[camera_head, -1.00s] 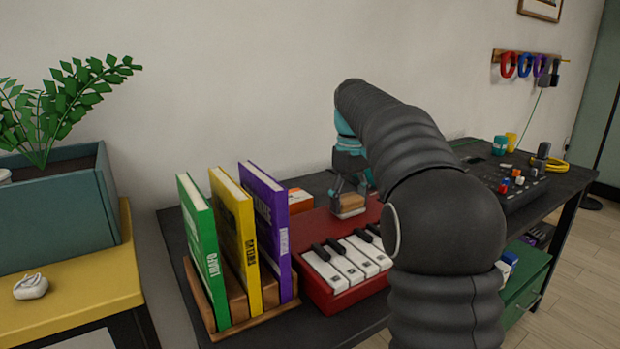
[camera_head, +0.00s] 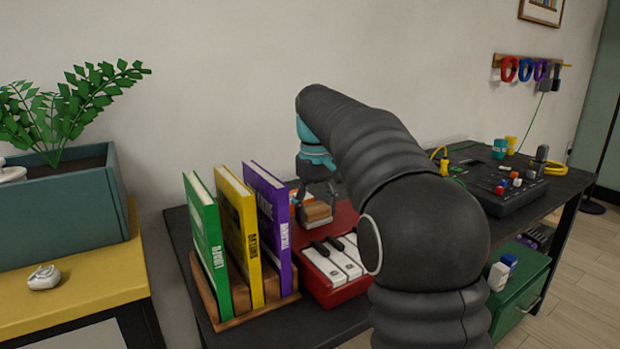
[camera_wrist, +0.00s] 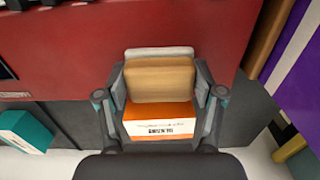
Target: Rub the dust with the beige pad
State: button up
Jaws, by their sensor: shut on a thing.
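The beige pad (camera_head: 317,211) is held in my gripper (camera_head: 316,203) over the back left part of the red keyboard (camera_head: 338,292). In the wrist view the tan pad (camera_wrist: 160,77), with a pale layer along its far edge, sits between the two fingers of my gripper (camera_wrist: 160,92). The red keyboard top (camera_wrist: 60,50) shows beyond it. The pad is low over the red surface; I cannot tell whether it touches. I make out no dust in either view; my arm hides part of the keyboard.
Green (camera_head: 206,250), yellow (camera_head: 238,240) and purple (camera_head: 268,225) books stand in a wooden holder (camera_head: 262,312) close left of the keyboard. An orange-and-white box (camera_wrist: 160,120) lies close by the pad. A black control panel (camera_head: 510,195) stands at the right.

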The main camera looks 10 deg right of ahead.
jog(key=shift+s+a, duration=0.25)
jog(key=shift+a, duration=0.5)
jog(key=shift+d+r, duration=0.1)
jog(key=shift+r, duration=3.95)
